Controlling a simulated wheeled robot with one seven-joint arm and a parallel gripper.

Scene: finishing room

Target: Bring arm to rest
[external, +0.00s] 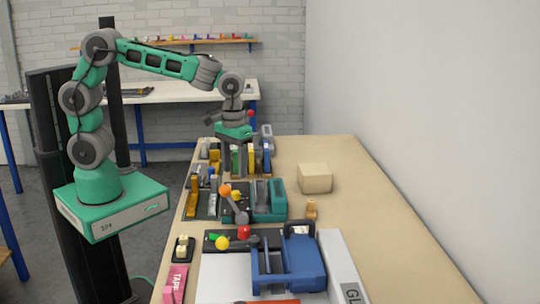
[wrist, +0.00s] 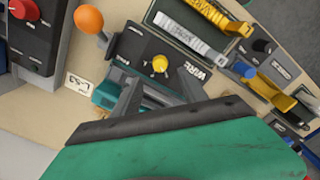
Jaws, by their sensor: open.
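My arm is raised and bent over the left part of the workbench (external: 365,215) in the external view. My gripper (external: 237,150) hangs from it, pointing down over a row of devices at the far part of the bench. In the wrist view my gripper (wrist: 158,88) shows its green body and dark bar at the bottom, with two grey fingers apart. Nothing is seen held between them. A dark device labelled WIRE with a yellow knob (wrist: 160,63) lies below the fingers. Whether the fingers touch anything cannot be told.
A blue machine (external: 288,265) and a pink tape box (external: 175,283) are at the near end. A tan block (external: 315,178) sits right of the devices. The bench's right side is mostly clear, beside a wall.

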